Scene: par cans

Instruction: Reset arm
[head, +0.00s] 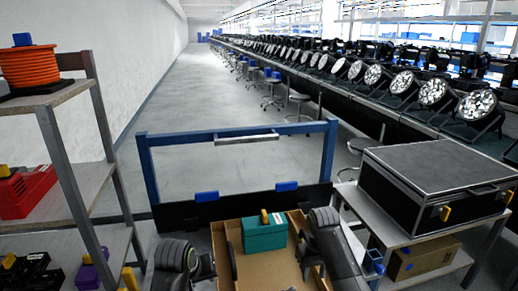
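My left arm and gripper (208,266) show at the bottom of the head view, left of centre, dark and folded close to me. My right arm and gripper (310,262) show at the bottom, right of centre, also dark. Both are at the near part of an open brown box-like tray (262,268), one at each side of it. Nothing can be seen held in either gripper. The fingers are too small and too dark against the arm links to tell whether they are open or shut.
A teal case (265,236) stands in the tray. A blue frame (146,170) rises ahead. A shelf rack (72,170) with an orange cable reel (28,68) stands left. A black flight case (440,188) sits on a table at right.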

